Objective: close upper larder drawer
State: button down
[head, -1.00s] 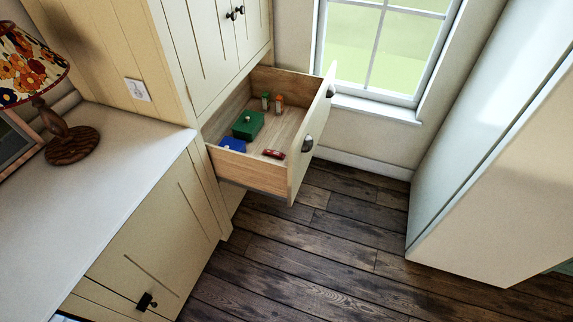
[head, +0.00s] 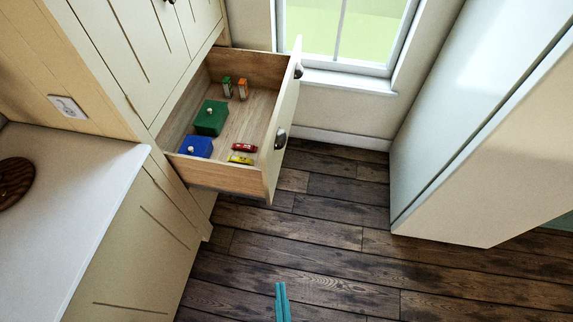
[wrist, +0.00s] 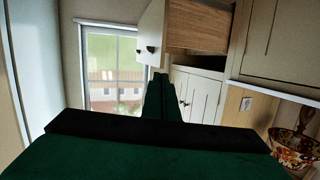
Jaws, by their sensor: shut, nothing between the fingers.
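The upper larder drawer (head: 222,185) is pulled well out of the cream larder in the head view. Its cream front (head: 283,130) carries dark cup handles and faces right. Inside lie a green box (head: 211,118), a blue box (head: 195,147), a red toy car (head: 244,148), a yellow toy car (head: 240,160) and two small bottles (head: 235,89). My gripper (head: 281,286) is shut and empty, low in the head view over the floor, apart from the drawer. In the wrist view the drawer's wooden side (wrist: 199,25) shows beyond my gripper (wrist: 161,76).
A white counter (head: 75,190) stands at the left, nearer than the drawer. A tall pale cabinet (head: 470,120) stands at the right. A window (head: 345,35) is behind. The dark wood floor (head: 320,235) between counter and cabinet is clear.

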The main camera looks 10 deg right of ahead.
jog(key=w+d+f+m+t, duration=0.1)
jog(key=w+d+f+m, duration=0.3)
jog(key=w+f+m, duration=0.95)
jog(key=w+m, duration=0.1)
jog(key=w, duration=1.3)
jog(key=w+f+m+t+h, duration=0.1)
jog(key=w+f+m, duration=0.1)
jog(key=w, duration=1.4)
jog(key=shift+w+a+m+t, duration=0.15)
jog(key=shift+a+m+t, duration=0.2)
jog(key=shift+m, duration=0.4)
jog(key=shift+a, duration=0.15)
jog(key=shift+w, duration=0.1)
